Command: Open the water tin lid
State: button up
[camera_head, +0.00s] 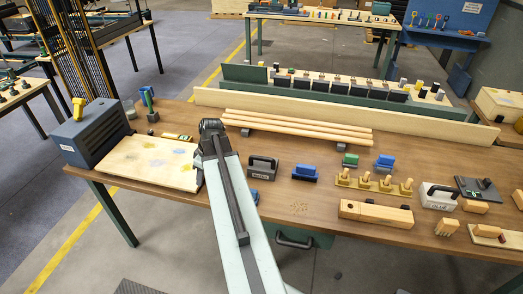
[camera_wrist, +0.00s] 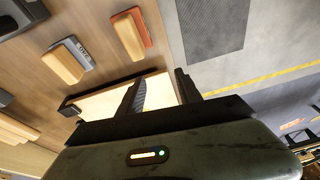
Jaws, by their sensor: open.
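I cannot surely pick out the water tin or its lid in either view. My gripper (camera_wrist: 160,88) is open in the wrist view, its two dark fingers apart over a pale panel (camera_wrist: 103,103) with a dark strip along one edge. A grey-blue patch shows by one finger; I cannot tell what it is. No held object shows between the fingers. In the head view my arm reaches over the workbench (camera_head: 275,220), and its dark end hides what lies behind it.
A blue-grey box (camera_head: 90,133) and a stained pale board (camera_head: 150,162) lie left of my arm. Wooden strips (camera_head: 300,130) lie behind. A grey-white box marked GLUE (camera_head: 438,197), a wooden block (camera_head: 376,213) and several blue tools stand right.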

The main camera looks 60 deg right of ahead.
jog(key=s+d+r+t+p, duration=0.1)
jog(key=s+d+r, duration=0.1)
jog(key=s+d, duration=0.35)
jog(key=s+d+r+p, duration=0.1)
jog(key=s+d+r, duration=0.15)
jog(key=d, duration=0.65)
jog(key=n+t+h+p, duration=0.1)
jog(key=n+h, duration=0.1)
send_near(264, 158)
jog(key=b+x, duration=0.7)
jog(key=x, duration=0.2)
jog(key=shift+r, duration=0.15)
grip_shut()
jog(key=shift+a, duration=0.1)
